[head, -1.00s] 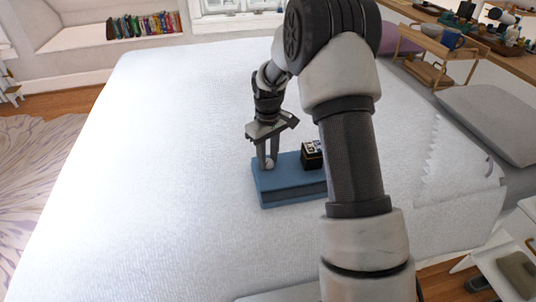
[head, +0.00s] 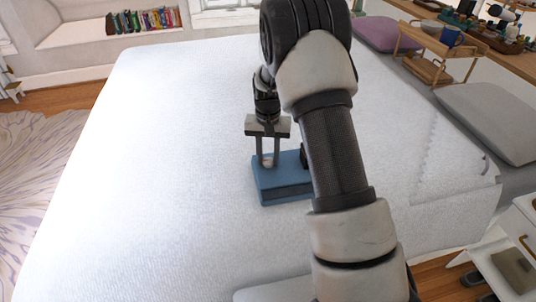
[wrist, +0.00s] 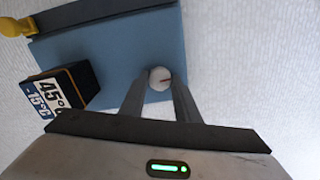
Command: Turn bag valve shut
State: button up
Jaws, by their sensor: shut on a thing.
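A blue slab-like bag (head: 285,183) lies on the white bed; it also shows in the wrist view (wrist: 115,45). Its valve, a small round white knob (wrist: 160,78) with a thin red mark, is on the bag near one edge. My gripper (head: 268,163) points down over the bag's left part. In the wrist view my gripper (wrist: 161,86) has one finger on each side of the valve and is shut on it. In the head view the fingers largely hide the valve, and my arm hides the bag's right part.
A dark box with a "45° -15°C" label (wrist: 52,95) sits on the bag beside my gripper. A dark strip (wrist: 95,15) crosses the bag, with a yellow piece (wrist: 15,27) at its end. The bed (head: 160,170) is clear to the left. A grey pillow (head: 490,120) lies right.

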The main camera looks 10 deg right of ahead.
aim_at(268, 160)
jog(key=shift+m, duration=0.5)
jog(key=o, duration=1)
jog(key=shift+o, duration=0.2)
notch_tip(268, 160, up, 17)
jog(key=p, duration=0.3)
jog(key=shift+r, duration=0.2)
jog(key=shift+r, duration=0.1)
